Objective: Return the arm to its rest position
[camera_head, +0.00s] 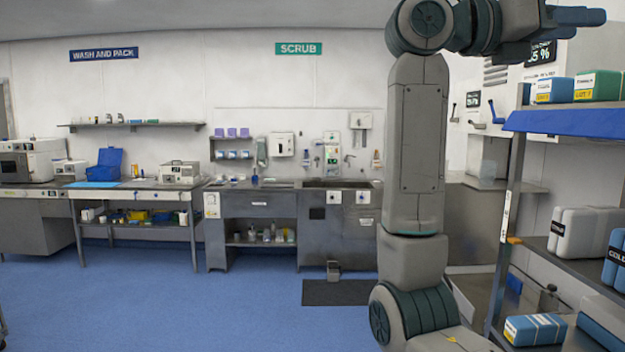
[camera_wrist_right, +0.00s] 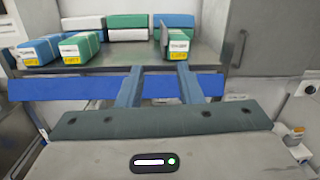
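My right arm rises on the right side of the head view, with the forearm bent to the right at the top. My right gripper (camera_head: 580,17) is high up, above the level of the shelf's blue-edged top. In the right wrist view my right gripper (camera_wrist_right: 159,76) has its two blue-grey fingers apart, with nothing held between them. The fingers point at the shelf with wrapped packs, and a green pack with a yellow label (camera_wrist_right: 178,46) shows beyond the right finger. I cannot tell how near it is. My left gripper is not in view.
A metal rack with a blue-edged top shelf (camera_head: 560,122) stands at the right, carrying a blue pack (camera_head: 556,90) and a green pack (camera_head: 597,86). White packs (camera_head: 571,236) lie lower. A sink counter (camera_head: 258,205) stands at the back. The blue floor (camera_head: 200,300) at left is clear.

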